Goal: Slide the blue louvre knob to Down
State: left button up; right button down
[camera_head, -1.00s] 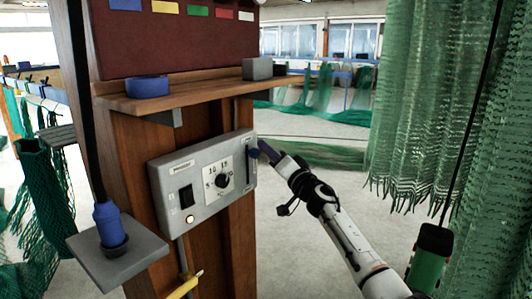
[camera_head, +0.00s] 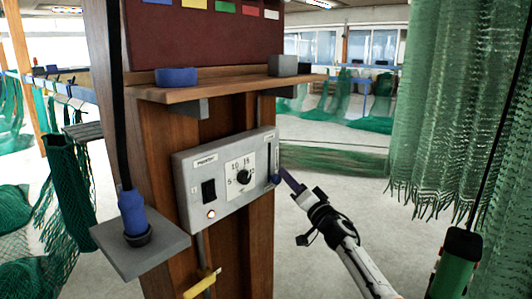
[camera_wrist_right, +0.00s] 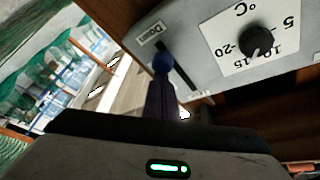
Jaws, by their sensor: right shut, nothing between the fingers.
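The blue louvre knob (camera_head: 276,180) sits at the lower end of a dark vertical slot on the right side of the grey control panel (camera_head: 185,165). In the right wrist view the round knob (camera_wrist_right: 162,62) is near the slot end beside the "Down" label (camera_wrist_right: 150,32). My right gripper (camera_head: 284,174) is shut and empty, its dark blue fingers pointing at the knob from the right. In the wrist view the fingertips (camera_wrist_right: 161,84) meet or nearly meet the knob; I cannot tell if they touch. My left gripper is not in view.
The panel also has a dial (camera_head: 243,177), a black switch (camera_head: 208,191) and a lit button (camera_head: 211,213). A wooden shelf (camera_head: 225,88) juts out above it. A green net (camera_head: 440,110) hangs at right. Open floor lies between the net and the post.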

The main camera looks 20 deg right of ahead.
jog(key=shift+d+f, duration=0.15)
jog(key=shift+f, duration=0.2)
notch_tip(320, 180, up, 3)
jog(key=d+p, duration=0.3)
jog(key=v, duration=0.9)
jog(key=shift+s+p, duration=0.15)
jog(key=shift+p, duration=0.25)
jog(key=shift+f, duration=0.1)
